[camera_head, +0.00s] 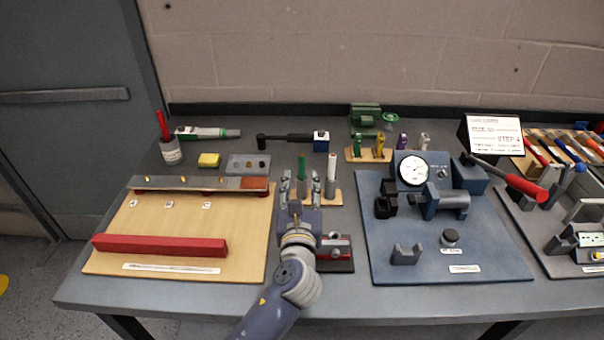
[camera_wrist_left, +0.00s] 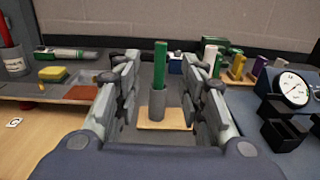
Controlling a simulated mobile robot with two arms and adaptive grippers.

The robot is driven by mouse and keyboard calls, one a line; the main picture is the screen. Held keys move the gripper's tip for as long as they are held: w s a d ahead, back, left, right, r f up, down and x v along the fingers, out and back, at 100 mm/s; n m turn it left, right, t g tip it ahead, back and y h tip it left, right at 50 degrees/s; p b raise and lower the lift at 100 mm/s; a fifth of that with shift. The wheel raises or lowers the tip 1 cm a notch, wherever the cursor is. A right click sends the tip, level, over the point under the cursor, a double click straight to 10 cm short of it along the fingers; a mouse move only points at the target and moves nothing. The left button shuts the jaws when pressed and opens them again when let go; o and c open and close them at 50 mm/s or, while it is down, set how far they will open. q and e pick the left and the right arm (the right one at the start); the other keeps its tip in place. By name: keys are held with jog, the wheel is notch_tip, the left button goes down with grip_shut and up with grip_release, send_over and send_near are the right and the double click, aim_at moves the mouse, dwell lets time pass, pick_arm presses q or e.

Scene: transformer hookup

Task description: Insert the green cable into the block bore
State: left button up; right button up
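The green cable (camera_head: 301,166) stands upright in a grey sleeve on a small wooden base; it also shows in the left wrist view (camera_wrist_left: 160,64), with its sleeve (camera_wrist_left: 157,103). My left gripper (camera_head: 301,183) is open, its fingers to either side of the cable. In the left wrist view, gaps show between the cable and both fingers of the gripper (camera_wrist_left: 163,78); how deep the cable sits between them is hard to tell. A grey and red block (camera_head: 335,248), which looks like the bore block, sits just right of my left wrist, partly hidden by it. My right gripper is not in view.
A wooden board (camera_head: 170,225) with a red bar (camera_head: 160,246) lies left. A blue plate (camera_head: 430,255) with a dial gauge (camera_head: 413,171) lies right. Coloured pieces stand on a rack (camera_head: 368,154) behind.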

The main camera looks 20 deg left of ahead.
aim_at(302, 162)
pick_arm(q)
jog(key=x, duration=0.3)
jog(key=shift+w+r+p, duration=0.3)
jog(key=shift+w+r, duration=0.05)
jog(key=shift+w+a+f, duration=0.1)
jog(key=shift+w+a, duration=0.1)
jog(key=shift+w, duration=0.15)
jog(key=x, duration=0.4)
jog(key=shift+w+f+p, duration=0.3)
jog(key=shift+w, duration=0.1)
jog(key=shift+w+a+f, duration=0.1)
jog(key=shift+w, duration=0.1)
jog(key=shift+s, duration=0.1)
jog(key=c, duration=0.8)
grip_shut()
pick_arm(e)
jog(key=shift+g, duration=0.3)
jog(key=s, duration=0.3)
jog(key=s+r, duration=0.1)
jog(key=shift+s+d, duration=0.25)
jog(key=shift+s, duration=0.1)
